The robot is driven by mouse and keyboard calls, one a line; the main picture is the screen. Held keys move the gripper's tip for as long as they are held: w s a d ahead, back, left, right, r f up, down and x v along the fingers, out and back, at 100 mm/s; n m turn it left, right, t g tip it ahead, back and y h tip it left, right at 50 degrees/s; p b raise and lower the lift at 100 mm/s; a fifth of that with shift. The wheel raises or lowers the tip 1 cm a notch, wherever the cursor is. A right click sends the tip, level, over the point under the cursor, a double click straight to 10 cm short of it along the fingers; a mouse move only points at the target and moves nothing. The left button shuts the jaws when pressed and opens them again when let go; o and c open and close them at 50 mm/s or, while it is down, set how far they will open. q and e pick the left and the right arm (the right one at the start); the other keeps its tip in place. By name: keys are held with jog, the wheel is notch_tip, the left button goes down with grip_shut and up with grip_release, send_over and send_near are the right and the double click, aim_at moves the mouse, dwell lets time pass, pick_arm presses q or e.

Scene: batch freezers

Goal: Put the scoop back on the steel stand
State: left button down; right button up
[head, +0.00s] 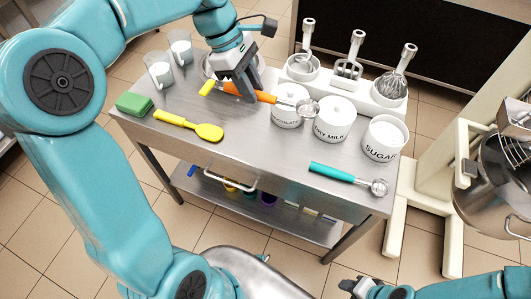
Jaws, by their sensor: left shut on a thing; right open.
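An orange-handled scoop (267,97) with a round metal head is at the back of the steel table. My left gripper (245,92) is shut on its handle, and the head points right, in front of or over the white canisters. I cannot tell whether the scoop touches anything below. A round steel piece (207,68), possibly the steel stand, shows partly behind my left gripper; most of it is hidden. A teal-handled scoop (332,173) lies at the table's front right. My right gripper (358,287) is open at the bottom edge, in front of the table.
White canisters (333,122) stand at the back right, before a white holder (341,88) with whisk tools. Two cups (159,70), a green sponge (134,104) and a yellow spatula (190,124) are at left. A yellow handle (207,88) shows beside my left gripper. The table's front middle is clear.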

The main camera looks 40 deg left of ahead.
aim_at(259, 150)
pick_arm(q)
notch_tip(259, 150, down, 19)
jog(key=shift+s+d+f+b, duration=0.1)
jog(key=shift+s+f+b, duration=0.05)
jog(key=shift+b, duration=1.05)
jog(key=shift+f, duration=0.2)
jog(key=c, duration=1)
grip_release()
jog(key=shift+o, duration=0.2)
jog(key=shift+r, duration=0.15)
jog(key=shift+r, duration=0.3)
jog(key=p+v, duration=0.1)
jog(key=v, duration=1)
jog(key=shift+r, duration=0.2)
